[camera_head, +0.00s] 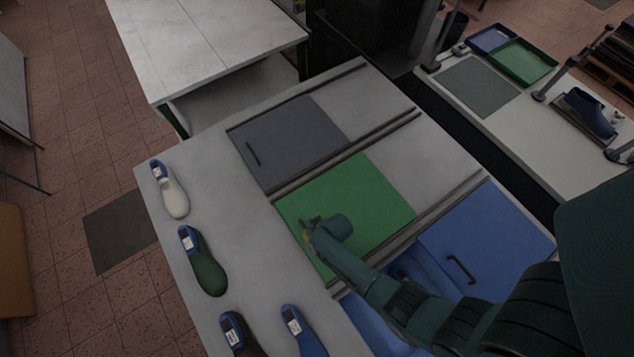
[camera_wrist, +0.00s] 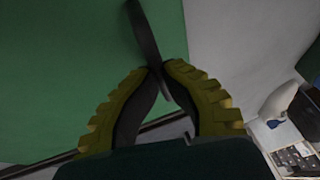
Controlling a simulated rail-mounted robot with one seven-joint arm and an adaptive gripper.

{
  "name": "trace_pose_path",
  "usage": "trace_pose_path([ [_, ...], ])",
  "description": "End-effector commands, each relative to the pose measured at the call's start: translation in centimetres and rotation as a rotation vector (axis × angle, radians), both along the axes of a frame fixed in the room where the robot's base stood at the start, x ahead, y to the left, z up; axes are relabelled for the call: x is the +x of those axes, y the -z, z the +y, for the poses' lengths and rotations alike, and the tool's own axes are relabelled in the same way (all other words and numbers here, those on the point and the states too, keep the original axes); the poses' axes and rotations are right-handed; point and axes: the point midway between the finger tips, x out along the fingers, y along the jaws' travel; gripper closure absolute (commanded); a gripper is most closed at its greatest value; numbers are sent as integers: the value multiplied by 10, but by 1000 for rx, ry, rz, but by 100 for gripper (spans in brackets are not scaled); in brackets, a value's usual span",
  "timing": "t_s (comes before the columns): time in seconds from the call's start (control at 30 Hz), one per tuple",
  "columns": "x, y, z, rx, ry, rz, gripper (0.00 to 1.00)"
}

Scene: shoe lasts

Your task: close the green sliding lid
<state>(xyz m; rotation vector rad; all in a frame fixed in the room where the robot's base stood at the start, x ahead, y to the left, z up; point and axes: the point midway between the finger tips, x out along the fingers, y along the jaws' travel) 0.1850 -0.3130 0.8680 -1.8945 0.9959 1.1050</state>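The green sliding lid (camera_head: 355,200) lies in the middle track of the worktop, with its left edge near the left end of that track. It also fills the left of the wrist view (camera_wrist: 55,70). My gripper (camera_head: 309,232) is low over the lid's left part, and my arm hides the lid's lower corner. In the wrist view my gripper's yellow-edged fingers (camera_wrist: 160,70) come together on a dark bar handle (camera_wrist: 146,35) on the lid. The handle is hidden by the gripper in the head view. No opening shows beside the green lid.
A grey lid (camera_head: 300,135) lies in the track above. A blue lid (camera_head: 495,235) sits right in the lower track, beside an open blue compartment (camera_head: 375,325). Several shoe lasts, including a white one (camera_head: 175,198) and a green one (camera_head: 207,272), line the worktop's left side.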

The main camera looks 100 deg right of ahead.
Motion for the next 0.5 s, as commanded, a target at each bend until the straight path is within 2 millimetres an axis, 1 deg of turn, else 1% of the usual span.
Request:
trace_pose_path([
  [0.03,-1,5,5,9,5,6,100],
  [0.5,3,5,6,11,22,4,100],
])
